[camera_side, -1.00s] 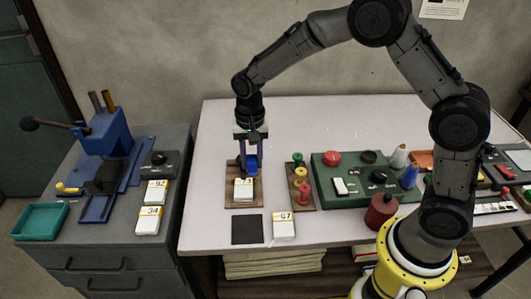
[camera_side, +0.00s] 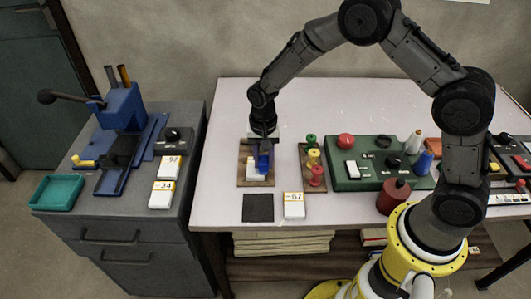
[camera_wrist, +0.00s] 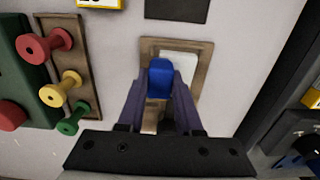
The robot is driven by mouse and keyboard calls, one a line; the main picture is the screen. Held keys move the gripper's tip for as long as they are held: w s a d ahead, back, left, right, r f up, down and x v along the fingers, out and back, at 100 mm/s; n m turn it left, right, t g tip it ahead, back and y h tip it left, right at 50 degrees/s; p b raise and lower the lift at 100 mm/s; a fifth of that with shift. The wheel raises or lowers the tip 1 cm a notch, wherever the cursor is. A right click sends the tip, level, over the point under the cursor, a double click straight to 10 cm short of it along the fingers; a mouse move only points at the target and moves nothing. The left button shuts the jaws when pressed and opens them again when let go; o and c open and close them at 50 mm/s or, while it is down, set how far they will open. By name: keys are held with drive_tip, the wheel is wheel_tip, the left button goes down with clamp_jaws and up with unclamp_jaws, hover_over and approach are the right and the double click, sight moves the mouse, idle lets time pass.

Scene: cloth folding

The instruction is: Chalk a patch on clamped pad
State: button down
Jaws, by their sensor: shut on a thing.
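My gripper (camera_side: 263,147) is shut on a blue block (camera_side: 264,160), seemingly the chalk. In the wrist view my gripper (camera_wrist: 160,85) has the blue block (camera_wrist: 159,80) between its fingers. A white pad (camera_side: 253,174) lies on a brown wooden board (camera_side: 243,181) below it. The wrist view also shows the pad (camera_wrist: 184,64) and the board (camera_wrist: 205,75). The block hangs over the pad and hides part of it; I cannot tell whether they touch. No chalk mark is visible on the exposed part of the pad, and the clamp cannot be made out.
A rack of red, yellow and green spools (camera_side: 314,165) stands just right of the board. A dark square (camera_side: 258,207) and a white numbered block (camera_side: 294,205) lie in front. A green panel (camera_side: 375,184) is farther right. The table behind the board is clear.

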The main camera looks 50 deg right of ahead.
drive_tip(key=shift+w+a, duration=1.8)
drive_tip(key=shift+w, duration=0.2)
drive_tip(key=s+d, duration=0.3)
drive_tip(key=s, duration=0.1)
drive_tip(key=shift+s+d, duration=0.1)
drive_tip(key=shift+d, duration=0.3)
drive_tip(key=shift+s+d+r, duration=0.1)
drive_tip(key=shift+r, duration=3.95)
